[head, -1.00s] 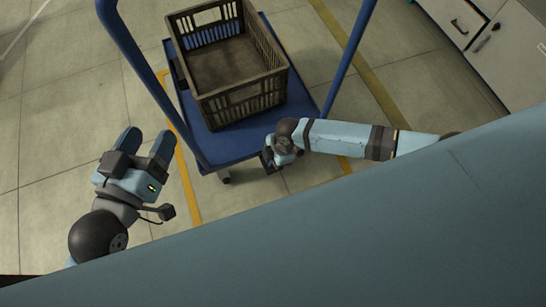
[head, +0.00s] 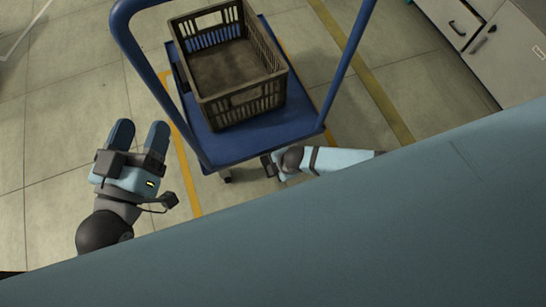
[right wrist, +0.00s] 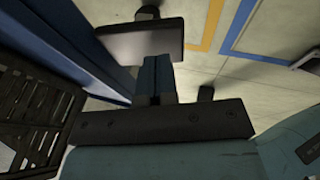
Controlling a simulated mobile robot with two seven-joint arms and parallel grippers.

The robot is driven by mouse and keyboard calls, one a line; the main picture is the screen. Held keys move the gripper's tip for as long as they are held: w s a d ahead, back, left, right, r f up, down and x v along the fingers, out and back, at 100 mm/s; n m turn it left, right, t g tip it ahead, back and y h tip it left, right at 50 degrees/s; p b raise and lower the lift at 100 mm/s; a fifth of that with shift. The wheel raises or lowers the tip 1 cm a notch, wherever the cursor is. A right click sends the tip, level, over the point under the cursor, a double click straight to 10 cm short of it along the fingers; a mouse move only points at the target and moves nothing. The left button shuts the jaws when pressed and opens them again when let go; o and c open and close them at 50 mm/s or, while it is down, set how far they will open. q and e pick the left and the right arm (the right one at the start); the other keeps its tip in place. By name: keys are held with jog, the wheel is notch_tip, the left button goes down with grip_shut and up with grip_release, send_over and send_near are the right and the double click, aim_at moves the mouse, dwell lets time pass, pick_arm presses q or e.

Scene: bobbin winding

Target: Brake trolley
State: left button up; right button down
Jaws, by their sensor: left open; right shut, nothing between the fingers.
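The blue trolley (head: 232,148) stands ahead of me, with a tall blue push handle (head: 140,55) on my side. A dark flat plate (right wrist: 140,42), perhaps a brake pedal, shows in the right wrist view beside the blue trolley frame (right wrist: 65,40). My right gripper (right wrist: 157,62) is shut and empty, pointing at the plate. Its tips overlap the plate's edge in the picture; I cannot tell if they touch. In the head view the right gripper (head: 268,166) is low by the trolley's near edge. My left gripper (head: 140,132) is open and empty, left of the trolley.
A brown slatted crate (head: 243,104) sits empty on the trolley deck. Drawer cabinets (head: 500,50) stand at the upper right. Yellow lines (head: 188,180) mark the tiled floor.

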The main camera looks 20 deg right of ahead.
pick_arm(q)
jog(key=shift+r, duration=0.35)
pick_arm(e)
jog(key=shift+s+f, duration=0.1)
jog(key=shift+f, duration=0.15)
pick_arm(q)
jog(key=shift+s+f, duration=0.1)
jog(key=shift+f, duration=0.1)
